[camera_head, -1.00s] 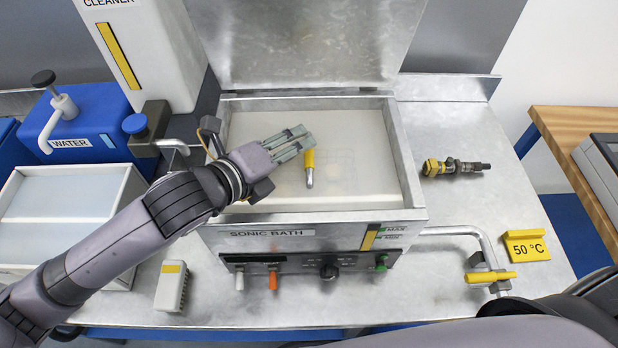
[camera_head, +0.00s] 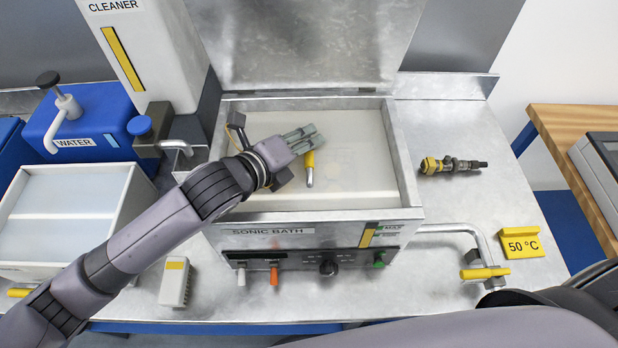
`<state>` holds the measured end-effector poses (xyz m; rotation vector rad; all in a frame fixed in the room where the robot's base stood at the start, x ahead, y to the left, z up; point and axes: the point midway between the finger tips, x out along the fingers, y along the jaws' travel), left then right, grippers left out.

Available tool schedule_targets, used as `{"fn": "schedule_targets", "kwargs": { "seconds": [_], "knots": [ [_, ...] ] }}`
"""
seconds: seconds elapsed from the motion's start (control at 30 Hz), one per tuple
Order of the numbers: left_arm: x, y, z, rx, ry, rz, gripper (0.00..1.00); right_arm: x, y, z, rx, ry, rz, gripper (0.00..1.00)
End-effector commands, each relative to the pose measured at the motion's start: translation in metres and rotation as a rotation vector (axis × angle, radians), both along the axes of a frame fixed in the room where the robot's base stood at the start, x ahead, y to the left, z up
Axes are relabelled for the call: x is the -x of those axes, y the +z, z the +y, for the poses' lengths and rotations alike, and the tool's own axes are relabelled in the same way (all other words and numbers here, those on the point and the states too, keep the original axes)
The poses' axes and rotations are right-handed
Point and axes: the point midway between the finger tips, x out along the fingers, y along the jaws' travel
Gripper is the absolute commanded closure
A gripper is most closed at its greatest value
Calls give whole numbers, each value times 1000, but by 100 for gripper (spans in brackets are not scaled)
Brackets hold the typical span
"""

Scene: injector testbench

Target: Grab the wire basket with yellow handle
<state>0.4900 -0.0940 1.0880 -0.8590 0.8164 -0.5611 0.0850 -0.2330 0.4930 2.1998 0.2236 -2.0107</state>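The yellow handle (camera_head: 310,159), with a metal lower end, shows inside the sonic bath (camera_head: 408,170). The wire basket itself is not clear; only faint marks show in the pale bath around the handle. My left gripper (camera_head: 314,138) is over the bath, with its fingertips at the top of the handle in the picture and covering part of it. The two fingers lie close side by side. I cannot tell whether they touch the handle or are shut on it. My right gripper is out of view.
The bath's raised lid (camera_head: 305,45) stands behind. A white cleaner container (camera_head: 150,55), a blue water container (camera_head: 100,120) and a pale tray (camera_head: 125,215) are at left. An injector (camera_head: 450,165) and a 50 °C sign (camera_head: 520,243) are at right, with clear bench between.

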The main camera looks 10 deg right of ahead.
Motion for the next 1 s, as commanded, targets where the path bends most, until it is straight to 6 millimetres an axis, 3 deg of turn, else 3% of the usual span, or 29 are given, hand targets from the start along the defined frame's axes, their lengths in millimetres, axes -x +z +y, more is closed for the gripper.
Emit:
{"fn": "schedule_targets", "kwargs": {
  "seconds": [0.27,1.0],
  "knots": [
    [0,0,0,0,0,0,100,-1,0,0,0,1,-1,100],
    [0,3,0,5,-1,-4,100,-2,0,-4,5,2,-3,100]
  ]
}}
